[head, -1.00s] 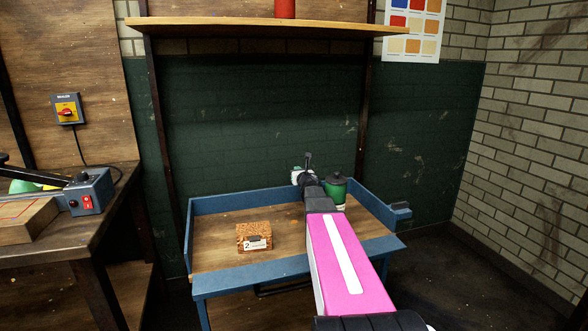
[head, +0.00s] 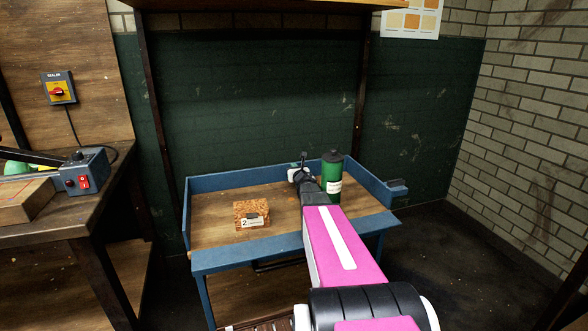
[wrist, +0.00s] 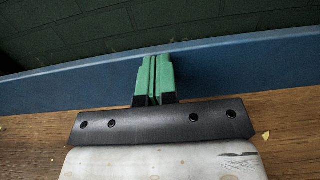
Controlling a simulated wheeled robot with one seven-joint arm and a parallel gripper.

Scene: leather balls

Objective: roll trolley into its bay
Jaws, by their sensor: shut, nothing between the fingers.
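The trolley (head: 213,262) is a blue-framed cart with a wooden top and low blue side walls. It stands below the shelf, in front of the dark green wall. My pink arm reaches over its near edge. My gripper (wrist: 155,78) is shut with nothing between its green fingertips. In the wrist view the fingertips are at the trolley's blue back wall (wrist: 60,88); I cannot tell whether they touch it. In the head view the gripper is mostly hidden behind my arm. No bay marking shows clearly.
A cork-like box (head: 251,214) labelled 2 and a green canister (head: 331,175) stand on the trolley. A workbench with a sealer (head: 80,172) is close on the left. A brick wall (head: 530,140) is on the right, with bare floor before it.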

